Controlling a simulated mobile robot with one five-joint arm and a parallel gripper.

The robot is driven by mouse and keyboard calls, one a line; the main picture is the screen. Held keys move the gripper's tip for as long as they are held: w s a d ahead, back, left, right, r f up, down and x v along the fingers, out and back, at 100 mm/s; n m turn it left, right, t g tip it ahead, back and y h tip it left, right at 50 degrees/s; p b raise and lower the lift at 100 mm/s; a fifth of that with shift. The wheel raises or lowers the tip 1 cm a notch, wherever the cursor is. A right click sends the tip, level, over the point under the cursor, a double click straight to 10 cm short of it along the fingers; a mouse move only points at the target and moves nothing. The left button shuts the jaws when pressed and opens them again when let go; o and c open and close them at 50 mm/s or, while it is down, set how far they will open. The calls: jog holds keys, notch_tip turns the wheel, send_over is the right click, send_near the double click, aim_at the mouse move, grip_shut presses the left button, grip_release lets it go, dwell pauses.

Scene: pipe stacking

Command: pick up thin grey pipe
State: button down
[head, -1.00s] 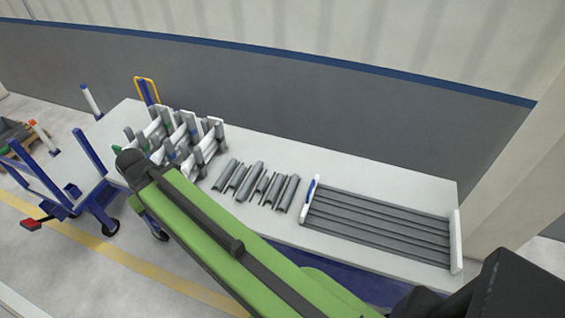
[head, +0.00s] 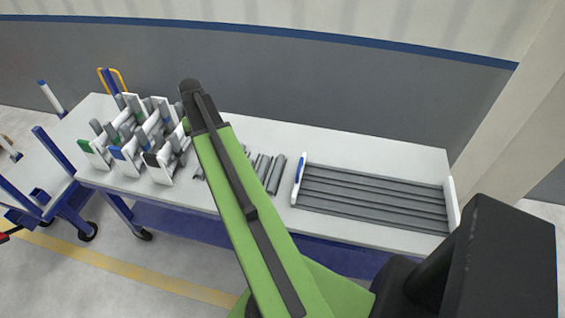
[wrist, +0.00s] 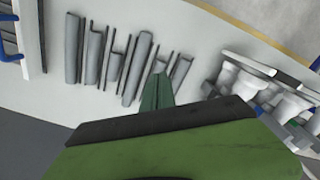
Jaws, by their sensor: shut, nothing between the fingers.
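Several short grey pipes lie in a row on the white table. In the wrist view, thin dark grey pipes (wrist: 107,62) alternate with thicker grey pipes (wrist: 96,55); I cannot tell which thin one is meant. My gripper (wrist: 157,78) shows as green fingers in the wrist view, shut and empty, pointing at the right end of the row. Whether it touches a pipe there is unclear. In the head view my arm hides the gripper and much of the row; a few short pipes (head: 277,175) show to its right.
A rack of long grey pipes (head: 370,200) with white ends lies on the table's (head: 235,126) right part. White holders with pipes (head: 135,140) stand crowded at the left. A blue trolley (head: 50,165) is beside the table's left end. A grey wall (head: 300,90) runs behind.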

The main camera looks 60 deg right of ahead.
jog(key=s+d+f+m+b, duration=0.2)
jog(key=s+d, duration=0.2)
jog(key=d, duration=0.6)
jog(key=s+d+f+m+b, duration=0.1)
jog(key=s+d+f+m, duration=0.15)
jog(key=d, duration=0.65)
jog(key=m+b, duration=0.2)
send_near(286, 150)
notch_tip(286, 150, down, 7)
jog(key=b, duration=1)
jog(key=shift+b, duration=0.3)
jog(key=a, duration=0.2)
jog(key=s+a+r+p, duration=0.1)
jog(key=shift+s+a, duration=0.1)
jog(key=shift+a, duration=0.3)
